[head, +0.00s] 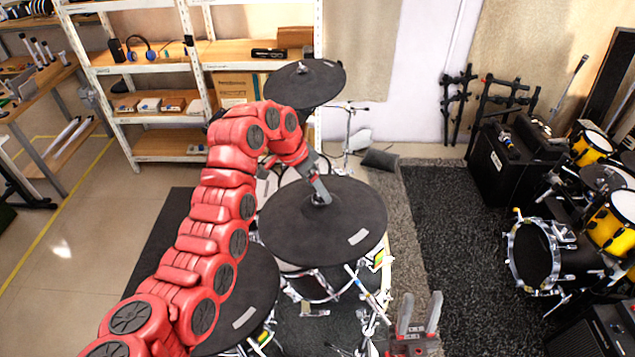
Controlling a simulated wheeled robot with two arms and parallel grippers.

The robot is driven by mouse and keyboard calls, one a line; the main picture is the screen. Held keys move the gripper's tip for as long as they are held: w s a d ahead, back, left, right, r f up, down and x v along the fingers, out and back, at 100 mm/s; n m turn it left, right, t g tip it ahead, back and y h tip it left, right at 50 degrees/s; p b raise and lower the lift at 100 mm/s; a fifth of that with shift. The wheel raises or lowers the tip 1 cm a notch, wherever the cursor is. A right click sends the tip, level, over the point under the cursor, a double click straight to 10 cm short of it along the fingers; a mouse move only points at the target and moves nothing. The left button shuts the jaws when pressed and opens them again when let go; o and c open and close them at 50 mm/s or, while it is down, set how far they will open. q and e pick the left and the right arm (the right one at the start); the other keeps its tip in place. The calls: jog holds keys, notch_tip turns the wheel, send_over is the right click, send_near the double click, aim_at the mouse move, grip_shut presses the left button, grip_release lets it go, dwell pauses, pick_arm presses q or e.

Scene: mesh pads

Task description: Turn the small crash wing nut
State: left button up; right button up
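Three black cymbal pads show in the head view: one in the middle (335,222), one at the back (312,78) and one at the lower left (245,300). I cannot tell by looks which is the small crash. My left gripper (321,194) points down at the centre of the middle pad, where the wing nut would sit. The wing nut is too small and covered to make out. Whether the fingers are closed on it is unclear. My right gripper (418,314) is at the bottom, fingers up and apart, empty, away from the pads.
Chrome stands and drums (310,285) are under the pads. A dark cushion (380,159) lies on the carpet behind. A yellow drum kit (560,240) and a black amplifier (508,165) stand at the right. Shelves (150,75) line the back left. Dark carpet (450,230) right of the middle pad is clear.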

pick_arm(q)
jog(key=shift+d+f, duration=0.15)
jog(key=shift+f, duration=0.15)
grip_shut()
dwell(0.3)
jog(key=shift+f, duration=0.1)
